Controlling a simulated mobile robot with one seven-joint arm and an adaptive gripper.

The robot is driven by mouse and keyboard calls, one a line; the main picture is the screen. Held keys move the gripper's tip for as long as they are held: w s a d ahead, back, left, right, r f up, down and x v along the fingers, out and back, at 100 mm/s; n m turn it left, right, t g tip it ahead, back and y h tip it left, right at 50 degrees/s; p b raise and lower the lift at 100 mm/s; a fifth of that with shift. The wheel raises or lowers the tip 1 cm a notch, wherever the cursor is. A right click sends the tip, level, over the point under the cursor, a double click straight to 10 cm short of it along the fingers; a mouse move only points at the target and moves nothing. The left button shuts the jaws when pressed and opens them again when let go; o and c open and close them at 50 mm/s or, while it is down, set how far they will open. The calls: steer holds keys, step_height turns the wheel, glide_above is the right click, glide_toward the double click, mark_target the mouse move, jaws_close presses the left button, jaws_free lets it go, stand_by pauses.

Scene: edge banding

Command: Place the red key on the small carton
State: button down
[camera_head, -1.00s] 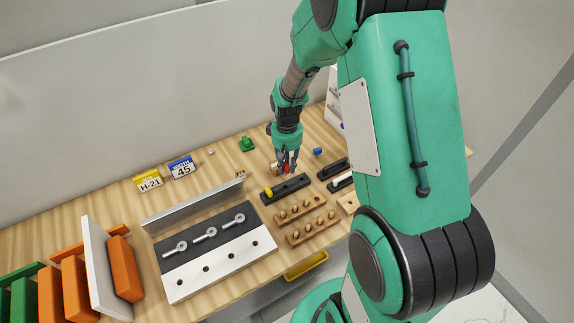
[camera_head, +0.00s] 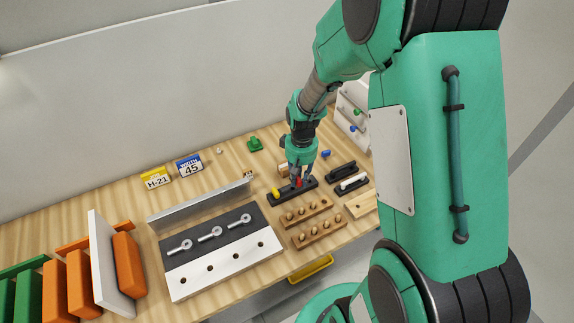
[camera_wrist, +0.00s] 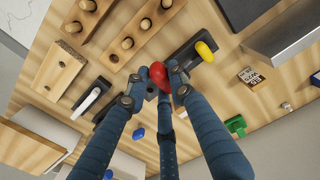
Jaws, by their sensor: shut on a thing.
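The red key (camera_head: 299,184) is between the fingertips of my gripper (camera_head: 301,176), over the black holder (camera_head: 285,198). In the wrist view my gripper (camera_wrist: 157,88) is shut on the red key (camera_wrist: 158,71), whose rounded red end shows. The black holder (camera_wrist: 184,54) lies behind it there. I cannot tell whether the key's lower end is in the holder or clear of it. A small light-brown block, possibly the small carton (camera_head: 283,169), stands just behind and left of my fingers in the head view. My fingers appear to hide it in the wrist view.
A yellow key (camera_head: 276,192) stands at the holder's left end. Wooden peg blocks (camera_head: 306,211) lie in front, and black holders (camera_head: 341,171) lie to the right. A metal rail (camera_head: 200,199) and a small brown labelled block (camera_head: 249,175) are left. Bare wood lies around the green piece (camera_head: 255,145).

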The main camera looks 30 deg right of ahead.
steer(key=shift+w, duration=0.15)
glide_toward(287, 168)
steer(key=shift+w+d+f, duration=0.2)
steer(key=shift+w+d, duration=0.2)
steer(key=shift+w, duration=0.1)
steer(key=shift+w+d+f, duration=0.2)
steer(key=shift+w+d, duration=0.2)
steer(key=shift+w, duration=0.1)
steer(key=shift+f, duration=1.75)
steer(key=shift+f, duration=0.15)
steer(key=c, duration=1.5)
jaws_free()
